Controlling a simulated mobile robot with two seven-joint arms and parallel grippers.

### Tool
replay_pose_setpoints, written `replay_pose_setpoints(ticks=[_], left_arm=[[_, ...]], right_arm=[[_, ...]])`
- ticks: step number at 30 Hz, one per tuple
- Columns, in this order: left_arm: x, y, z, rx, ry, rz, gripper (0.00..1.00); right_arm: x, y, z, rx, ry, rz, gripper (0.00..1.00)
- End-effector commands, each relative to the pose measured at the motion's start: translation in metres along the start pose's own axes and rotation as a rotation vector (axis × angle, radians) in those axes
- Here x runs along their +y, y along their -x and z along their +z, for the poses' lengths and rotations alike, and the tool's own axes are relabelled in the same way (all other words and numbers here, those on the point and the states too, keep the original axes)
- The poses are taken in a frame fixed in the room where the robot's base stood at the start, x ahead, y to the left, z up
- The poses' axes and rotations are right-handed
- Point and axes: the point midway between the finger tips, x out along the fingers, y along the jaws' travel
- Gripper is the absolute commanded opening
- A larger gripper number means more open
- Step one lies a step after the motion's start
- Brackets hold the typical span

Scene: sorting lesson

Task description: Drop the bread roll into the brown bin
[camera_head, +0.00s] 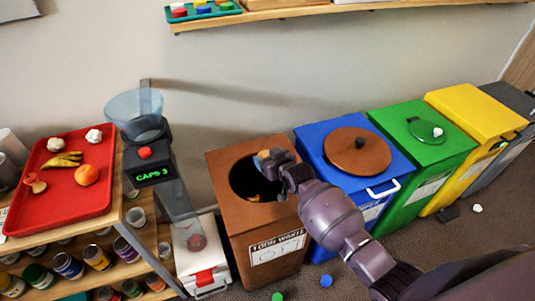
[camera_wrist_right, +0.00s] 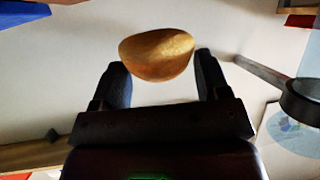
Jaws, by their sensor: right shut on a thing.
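My right gripper (camera_head: 273,164) is over the round dark opening of the brown bin (camera_head: 225,215), near the opening's right rear edge. In the right wrist view the bread roll (camera_wrist_right: 157,55), golden brown and rounded, sits between the two dark fingers of this gripper, which is shut on it. In the head view the roll is mostly hidden by the gripper. The brown bin stands upright with its top uncovered and a label on its front. My left gripper is not in view.
A round brown lid (camera_head: 340,145) lies on the blue bin (camera_head: 318,180). Green (camera_head: 455,150) and yellow (camera_head: 470,95) bins stand farther right. A clear-topped machine (camera_head: 150,150) stands left of the brown bin, beside a red tray (camera_head: 88,200) with food items. Small caps lie on the floor.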

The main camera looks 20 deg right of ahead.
Motion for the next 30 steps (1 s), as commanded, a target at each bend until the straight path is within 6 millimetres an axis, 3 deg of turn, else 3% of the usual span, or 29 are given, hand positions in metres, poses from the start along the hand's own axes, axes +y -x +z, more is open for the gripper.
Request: replay_pose_setpoints(ticks=[1,5,16,17,22,30], left_arm=[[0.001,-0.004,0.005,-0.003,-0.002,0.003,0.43],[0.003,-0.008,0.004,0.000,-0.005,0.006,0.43],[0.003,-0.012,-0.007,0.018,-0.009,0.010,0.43],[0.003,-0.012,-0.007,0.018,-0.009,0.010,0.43],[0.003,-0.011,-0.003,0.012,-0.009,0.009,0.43],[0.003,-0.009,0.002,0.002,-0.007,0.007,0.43]], right_arm=[[-0.001,-0.004,0.014,-0.008,-0.002,-0.001,0.47],[-0.001,-0.008,0.022,-0.006,-0.001,-0.001,0.47],[0.000,-0.009,0.021,0.001,0.000,0.000,0.47],[0.000,-0.009,0.021,0.001,0.000,0.000,0.72],[0.000,-0.009,0.021,0.001,0.000,0.000,0.98],[0.000,-0.009,0.021,0.000,0.000,0.000,0.99]])
